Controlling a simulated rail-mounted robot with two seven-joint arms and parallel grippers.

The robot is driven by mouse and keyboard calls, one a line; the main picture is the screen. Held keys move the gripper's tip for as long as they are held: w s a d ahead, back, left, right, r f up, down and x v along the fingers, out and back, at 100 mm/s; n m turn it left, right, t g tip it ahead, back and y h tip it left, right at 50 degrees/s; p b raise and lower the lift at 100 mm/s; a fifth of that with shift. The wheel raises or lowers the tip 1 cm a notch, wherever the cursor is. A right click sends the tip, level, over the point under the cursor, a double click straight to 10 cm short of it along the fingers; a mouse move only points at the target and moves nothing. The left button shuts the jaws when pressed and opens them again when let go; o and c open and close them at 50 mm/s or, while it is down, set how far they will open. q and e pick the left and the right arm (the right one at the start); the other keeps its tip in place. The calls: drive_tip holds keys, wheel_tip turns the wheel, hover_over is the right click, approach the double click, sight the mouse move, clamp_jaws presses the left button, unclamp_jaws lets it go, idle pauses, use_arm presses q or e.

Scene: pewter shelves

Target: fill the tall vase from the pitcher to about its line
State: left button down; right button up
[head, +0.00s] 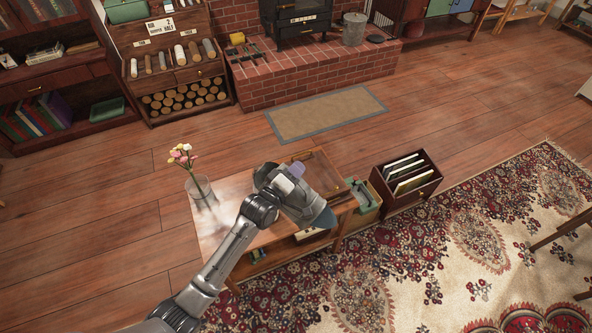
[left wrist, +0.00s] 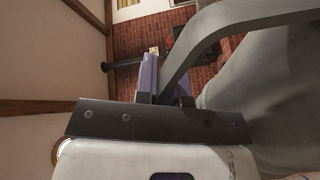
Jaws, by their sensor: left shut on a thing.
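The tall vase (head: 201,193) is clear glass and stands upright at the left end of the wooden table, with pink, white and yellow flowers in it. Its line and any water level are too small to make out. My left gripper (head: 296,172) is shut on the handle of the grey pitcher (head: 319,180), above the table and right of the vase, apart from it. In the left wrist view the pitcher (left wrist: 270,85) fills the right side, its handle running into the fingers (left wrist: 158,80). The pitcher's contents are hidden and its exact tilt is unclear.
The wooden table (head: 236,189) is bare between vase and pitcher. A patterned rug (head: 480,240) lies in front. A brick hearth (head: 300,83) with a stove is behind, beyond open floor.

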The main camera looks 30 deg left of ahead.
use_arm(q)
drive_tip(key=shift+a+r, duration=0.2)
drive_tip(key=shift+r, duration=0.15)
idle(0.5)
drive_tip(key=shift+a+r+n+p, duration=0.2)
drive_tip(key=shift+n+p, duration=0.1)
drive_tip(key=shift+p, duration=0.15)
idle(0.4)
drive_tip(key=shift+f, duration=0.1)
idle(0.4)
